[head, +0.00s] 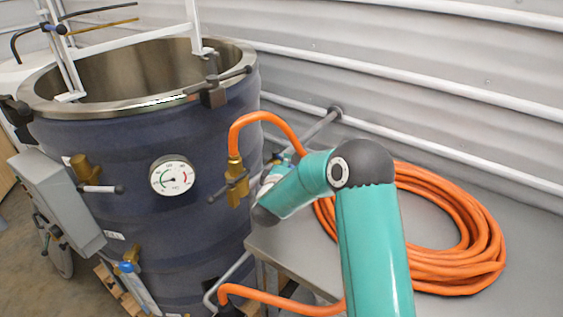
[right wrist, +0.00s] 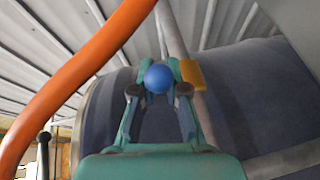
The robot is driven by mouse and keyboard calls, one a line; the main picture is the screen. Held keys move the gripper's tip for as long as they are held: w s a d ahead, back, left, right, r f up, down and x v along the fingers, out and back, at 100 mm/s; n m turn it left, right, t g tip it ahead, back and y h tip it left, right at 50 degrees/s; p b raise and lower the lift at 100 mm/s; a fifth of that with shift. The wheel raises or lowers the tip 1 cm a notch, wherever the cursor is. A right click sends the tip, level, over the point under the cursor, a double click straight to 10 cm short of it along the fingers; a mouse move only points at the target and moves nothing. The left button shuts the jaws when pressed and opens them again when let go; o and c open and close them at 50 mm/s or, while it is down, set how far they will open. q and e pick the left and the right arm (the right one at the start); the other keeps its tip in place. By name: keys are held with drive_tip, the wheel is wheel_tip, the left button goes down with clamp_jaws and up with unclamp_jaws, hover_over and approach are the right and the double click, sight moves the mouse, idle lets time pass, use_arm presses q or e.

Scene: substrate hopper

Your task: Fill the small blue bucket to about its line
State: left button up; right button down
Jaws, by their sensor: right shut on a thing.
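No small blue bucket can be made out in either view. My right gripper (head: 284,163) reaches in beside the large dark-blue vat (head: 95,145), close to its right side and to the brass valve (head: 236,185) with the orange hose. In the right wrist view my right gripper (right wrist: 158,88) is shut on a small round blue knob (right wrist: 158,78), held between the fingertips. What the knob is fixed to is hidden. A grey bar (right wrist: 172,30) passes behind it. My left gripper is not in view.
A coiled orange hose (head: 455,270) lies on a grey bench (head: 530,265) at right. A round gauge (head: 172,176) and a grey box (head: 58,202) are on the vat's front. In the right wrist view an orange hose (right wrist: 75,85) crosses close at left.

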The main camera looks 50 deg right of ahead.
drive_tip(key=shift+f, duration=0.15)
drive_tip(key=c, duration=1.2)
unclamp_jaws()
drive_tip(key=shift+w, duration=0.1)
drive_tip(key=v, duration=1.2)
